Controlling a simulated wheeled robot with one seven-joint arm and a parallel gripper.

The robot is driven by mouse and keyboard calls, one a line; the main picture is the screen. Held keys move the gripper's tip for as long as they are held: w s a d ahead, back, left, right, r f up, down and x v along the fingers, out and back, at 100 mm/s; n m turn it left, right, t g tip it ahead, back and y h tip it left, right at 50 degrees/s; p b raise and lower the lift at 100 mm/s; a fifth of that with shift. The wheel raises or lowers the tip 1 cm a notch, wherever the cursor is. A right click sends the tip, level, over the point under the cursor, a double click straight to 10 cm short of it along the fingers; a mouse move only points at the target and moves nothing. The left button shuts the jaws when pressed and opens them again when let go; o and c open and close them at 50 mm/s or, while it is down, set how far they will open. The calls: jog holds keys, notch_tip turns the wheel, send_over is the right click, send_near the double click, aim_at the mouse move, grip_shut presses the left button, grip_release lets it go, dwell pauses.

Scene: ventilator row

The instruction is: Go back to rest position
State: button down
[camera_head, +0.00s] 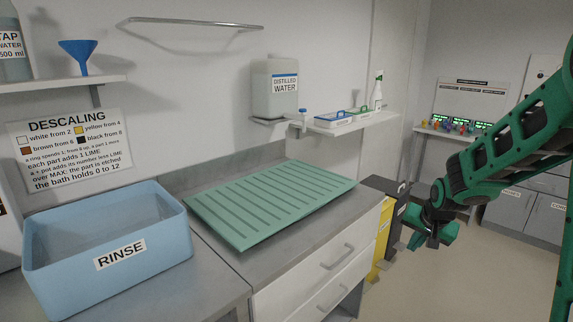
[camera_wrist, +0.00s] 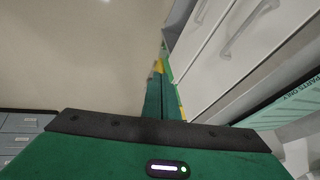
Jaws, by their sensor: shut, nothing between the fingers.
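My green arm reaches in from the right edge of the head view. My gripper (camera_head: 428,240) hangs at its end, over open floor, to the right of the counter's drawers and in front of the dark bin. It is shut with nothing held. In the wrist view, the green fingers of my gripper (camera_wrist: 158,95) lie close together beyond the dark edge of the wrist. They point toward the floor beside the white drawer fronts. No object is between them.
A blue RINSE tub (camera_head: 110,245) and a green ribbed mat (camera_head: 270,200) occupy the counter. A distilled water container (camera_head: 275,90) stands behind. Floor on the right is clear.

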jog(key=s+r+g, duration=0.1)
jog(key=s+r, duration=0.1)
jog(key=s, duration=1)
jog(key=s+d+r+g, duration=0.1)
jog(key=s+r+g, duration=0.1)
jog(key=s, duration=1)
jog(key=s+d+r+n+g+y, duration=0.1)
jog(key=s+r+g, duration=0.1)
jog(key=s, duration=1.1)
jog(key=shift+d+r, duration=0.25)
jog(key=shift+r, duration=0.55)
